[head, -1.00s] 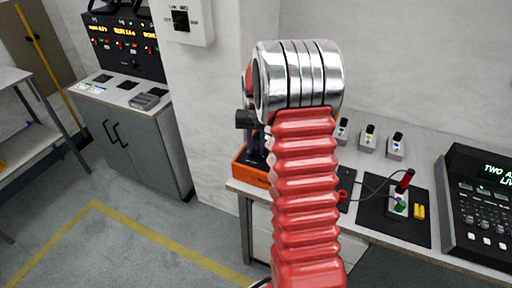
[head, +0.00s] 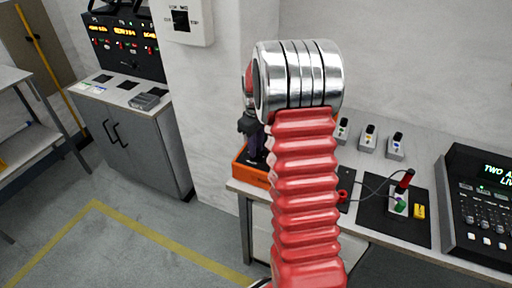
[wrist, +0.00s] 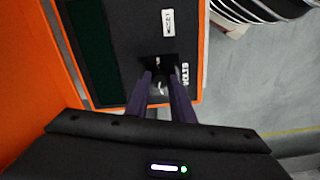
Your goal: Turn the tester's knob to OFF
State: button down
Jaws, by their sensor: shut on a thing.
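The tester is an orange case (wrist: 28,70) with a black face (wrist: 118,35), seen close up in the wrist view. In the head view its orange case (head: 250,172) stands on the bench, partly hidden behind my arm. The dark knob (wrist: 158,66) sits on the black face, between the purple fingers of my gripper (wrist: 161,80), which is shut on it.
On the bench (head: 300,222), a black mat (head: 375,225) with a wired device (head: 398,203) and a yellow block (head: 419,211) lies right of my arm. A console (head: 480,210) stands at the far right.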

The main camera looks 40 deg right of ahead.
jog(key=shift+n, duration=1.4)
jog(key=shift+d, duration=0.1)
jog(key=c, duration=1.5)
grip_release()
jog(key=shift+c, duration=0.2)
notch_tip(320, 180, up, 14)
jog(key=shift+f, duration=0.15)
